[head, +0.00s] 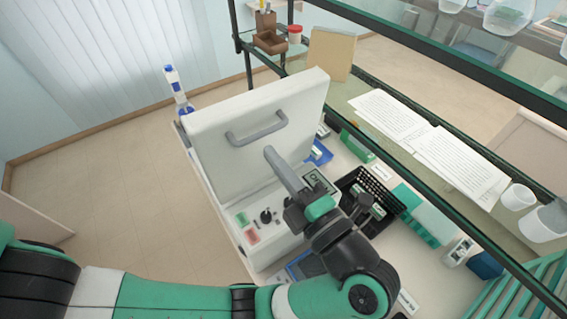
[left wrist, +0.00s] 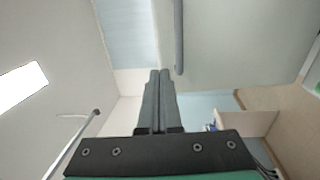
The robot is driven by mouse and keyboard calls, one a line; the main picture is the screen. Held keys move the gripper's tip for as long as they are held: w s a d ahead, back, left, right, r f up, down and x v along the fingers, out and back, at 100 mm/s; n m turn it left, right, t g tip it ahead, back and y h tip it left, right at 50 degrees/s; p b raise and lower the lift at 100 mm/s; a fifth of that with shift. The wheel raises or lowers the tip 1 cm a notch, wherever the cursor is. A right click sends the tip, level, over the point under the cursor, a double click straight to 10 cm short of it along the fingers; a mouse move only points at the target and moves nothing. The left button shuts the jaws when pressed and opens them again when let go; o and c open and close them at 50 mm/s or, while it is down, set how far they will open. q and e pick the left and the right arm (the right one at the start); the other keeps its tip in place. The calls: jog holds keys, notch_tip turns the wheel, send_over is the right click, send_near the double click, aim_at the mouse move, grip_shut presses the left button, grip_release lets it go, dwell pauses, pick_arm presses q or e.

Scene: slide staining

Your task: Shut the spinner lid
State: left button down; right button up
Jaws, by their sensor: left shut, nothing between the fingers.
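The spinner lid (head: 225,150) is a large white slab, standing raised at a steep tilt above the white spinner base (head: 275,248). A grey bar handle (head: 257,137) is on its visible face. My left gripper (head: 268,152) is shut and empty, with its fingertips in front of the lid face just below the handle in the head view. I cannot tell whether they touch the lid. In the left wrist view the closed fingers (left wrist: 159,75) point towards the pale lid face (left wrist: 230,45), beside the handle (left wrist: 178,38). My right gripper is not in view.
A blue-and-white bottle (head: 177,88) stands beyond the lid's left edge. A black basket (head: 372,200), a green rack (head: 425,215) and a blue tray (head: 318,155) lie right of the spinner. A dark-framed shelf (head: 440,155) with papers (head: 430,140) runs along the right.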

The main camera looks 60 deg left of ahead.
aim_at(241, 115)
pick_arm(q)
jog(key=a, duration=0.2)
jog(key=a+p, duration=0.1)
jog(key=a, duration=0.2)
jog(key=s+a+r+p, duration=0.1)
jog(key=a, duration=0.2)
jog(key=shift+a, duration=0.55)
